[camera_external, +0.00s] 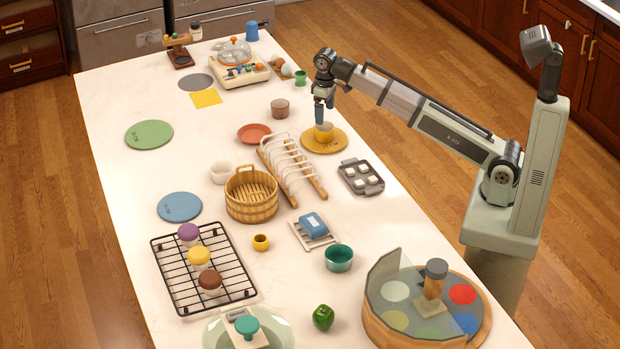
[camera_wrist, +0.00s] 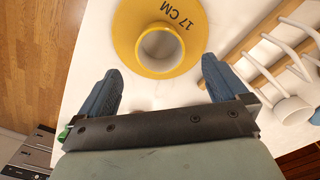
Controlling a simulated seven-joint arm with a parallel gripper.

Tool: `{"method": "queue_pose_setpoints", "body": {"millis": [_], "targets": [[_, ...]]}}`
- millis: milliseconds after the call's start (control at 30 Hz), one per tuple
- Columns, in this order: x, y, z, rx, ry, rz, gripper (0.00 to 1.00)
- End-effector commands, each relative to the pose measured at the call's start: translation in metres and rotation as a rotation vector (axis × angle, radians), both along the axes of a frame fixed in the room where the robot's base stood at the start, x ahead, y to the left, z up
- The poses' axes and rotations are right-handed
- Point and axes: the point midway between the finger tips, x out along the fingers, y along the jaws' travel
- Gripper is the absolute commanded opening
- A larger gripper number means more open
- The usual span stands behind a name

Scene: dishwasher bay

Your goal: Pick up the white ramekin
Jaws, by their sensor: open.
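The white ramekin (camera_external: 220,172) stands on the table left of the round wooden basket, clear of my gripper. My gripper (camera_external: 325,112) is open and points down above a yellow round mat (camera_external: 341,143).
A white wire rack on wooden rails (camera_external: 291,170) stands between my gripper and the ramekin. The wooden basket (camera_external: 251,196) is close beside the ramekin. A terracotta plate (camera_external: 254,134) lies behind the rack. Bare table lies left of the ramekin.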

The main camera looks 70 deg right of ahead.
Motion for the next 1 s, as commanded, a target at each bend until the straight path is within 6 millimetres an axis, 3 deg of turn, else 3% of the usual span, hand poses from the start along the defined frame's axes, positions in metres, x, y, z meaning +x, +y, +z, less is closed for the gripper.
{"method": "queue_pose_setpoints", "body": {"millis": [433, 567, 767, 1000], "targets": [[0.002, 0.001, 0.0, 0.001, 0.0, 0.006, 1.0], [0.021, 0.014, 0.003, 0.022, -0.007, 0.093, 1.0], [0.091, 0.073, 0.013, 0.104, -0.051, 0.466, 1.0], [0.175, 0.17, 0.022, 0.215, -0.157, 1.0, 1.0]]}}
